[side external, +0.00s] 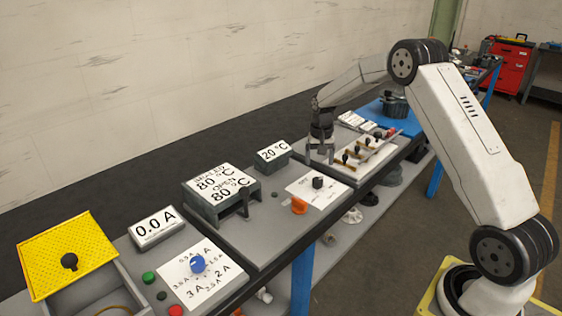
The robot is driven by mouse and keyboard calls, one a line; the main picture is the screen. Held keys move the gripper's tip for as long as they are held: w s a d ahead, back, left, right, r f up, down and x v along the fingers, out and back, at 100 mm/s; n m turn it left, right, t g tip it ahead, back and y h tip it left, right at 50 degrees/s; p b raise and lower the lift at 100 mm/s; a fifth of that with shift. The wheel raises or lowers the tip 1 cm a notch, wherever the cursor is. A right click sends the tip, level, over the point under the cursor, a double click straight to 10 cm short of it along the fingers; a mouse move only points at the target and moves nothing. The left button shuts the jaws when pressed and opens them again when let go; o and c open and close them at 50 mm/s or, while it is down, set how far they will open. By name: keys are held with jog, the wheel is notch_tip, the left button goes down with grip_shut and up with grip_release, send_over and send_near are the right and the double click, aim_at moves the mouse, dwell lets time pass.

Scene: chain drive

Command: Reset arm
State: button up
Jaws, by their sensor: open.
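My gripper (320,153) points straight down above the workbench, right of the picture's middle. Its two fingers are apart, and I see nothing between them. It hangs at the left edge of a white panel (338,167) that carries several small levers with black knobs (366,141). I cannot tell whether the fingertips touch the panel. My arm reaches in from the right, with its elbow raised high over the bench.
Along the bench stand a 20 °C display (273,152), an 80 °C display box (222,191), a 0.0 A display (155,225), a blue knob (198,264), an orange knob (299,206) and a yellow perforated lid (68,252). A red cabinet (508,67) stands at the back right.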

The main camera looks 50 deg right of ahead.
jog(key=shift+s+a+r, duration=0.1)
jog(key=shift+a+r, duration=0.05)
jog(key=shift+a, duration=0.35)
jog(key=s+a+r+n+t, duration=0.1)
jog(key=s+a+r+n, duration=0.1)
jog(key=s+a, duration=0.3)
jog(key=s+a+r+n, duration=0.2)
jog(key=s+a+n, duration=0.1)
jog(key=a, duration=0.5)
jog(key=s+a+n, duration=0.2)
jog(key=s+a, duration=0.2)
jog(key=s, duration=0.3)
jog(key=s+a+n+t, duration=0.1)
jog(key=s+a+n, duration=0.1)
jog(key=s+a, duration=0.2)
jog(key=s, duration=0.2)
jog(key=shift+s+f+t, duration=0.2)
jog(key=shift+s+t, duration=0.1)
jog(key=shift+s, duration=0.05)
jog(key=shift+o, duration=0.3)
